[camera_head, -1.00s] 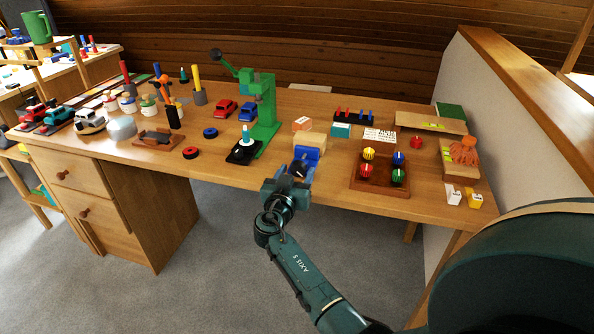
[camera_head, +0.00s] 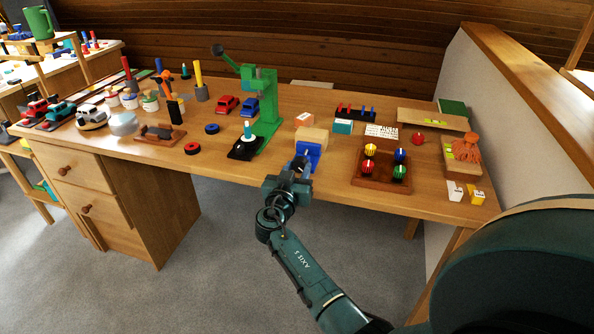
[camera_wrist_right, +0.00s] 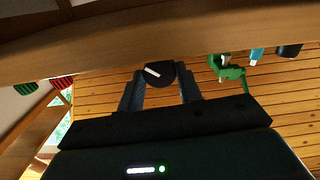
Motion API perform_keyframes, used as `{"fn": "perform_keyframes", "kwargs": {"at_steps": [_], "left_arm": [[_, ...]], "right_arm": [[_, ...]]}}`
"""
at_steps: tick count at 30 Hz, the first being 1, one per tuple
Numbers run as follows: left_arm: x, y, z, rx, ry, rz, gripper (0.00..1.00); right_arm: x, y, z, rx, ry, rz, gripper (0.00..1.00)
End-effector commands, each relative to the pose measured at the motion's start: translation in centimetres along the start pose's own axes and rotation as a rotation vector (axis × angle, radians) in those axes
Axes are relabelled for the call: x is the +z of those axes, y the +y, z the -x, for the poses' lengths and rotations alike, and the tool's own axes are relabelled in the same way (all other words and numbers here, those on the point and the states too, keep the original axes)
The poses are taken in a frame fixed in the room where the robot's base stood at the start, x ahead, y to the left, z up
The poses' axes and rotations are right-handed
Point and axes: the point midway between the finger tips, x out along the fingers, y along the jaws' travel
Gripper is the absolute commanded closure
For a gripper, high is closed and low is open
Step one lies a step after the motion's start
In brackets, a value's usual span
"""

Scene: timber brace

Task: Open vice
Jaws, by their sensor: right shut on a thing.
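The blue vice (camera_head: 311,151) sits at the front edge of the workbench. A pale wooden block (camera_head: 311,136) is directly behind its blue front part; I cannot tell how tightly the vice holds it. My right gripper (camera_head: 298,165) is at the front of the vice. In the right wrist view, its two fingers lie on either side of a dark round knob with a white mark (camera_wrist_right: 158,72), and the gripper is shut on it. The head view hides most of this knob behind the gripper. My left gripper is not in view.
A green press (camera_head: 267,110) stands left of the vice. Red and blue rings (camera_head: 192,148) lie further left. The floor in front of the bench is clear.

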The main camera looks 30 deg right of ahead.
Motion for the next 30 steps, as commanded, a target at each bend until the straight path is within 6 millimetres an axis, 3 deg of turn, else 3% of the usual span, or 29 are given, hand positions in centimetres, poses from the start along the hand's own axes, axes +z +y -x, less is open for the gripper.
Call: {"fn": "perform_keyframes", "kwargs": {"at_steps": [7, 21, 30], "left_arm": [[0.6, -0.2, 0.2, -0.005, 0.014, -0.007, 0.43], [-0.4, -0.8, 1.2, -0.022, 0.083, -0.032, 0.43], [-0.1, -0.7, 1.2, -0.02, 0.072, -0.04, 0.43]], "right_arm": [[0.2, 0.0, -0.1, 0.0, 0.002, 0.108, 0.88], [0.0, -0.1, -0.1, 0.0, 0.003, 0.448, 0.88], [-0.1, -0.1, -0.1, 0.001, 0.003, 0.575, 0.88]]}}
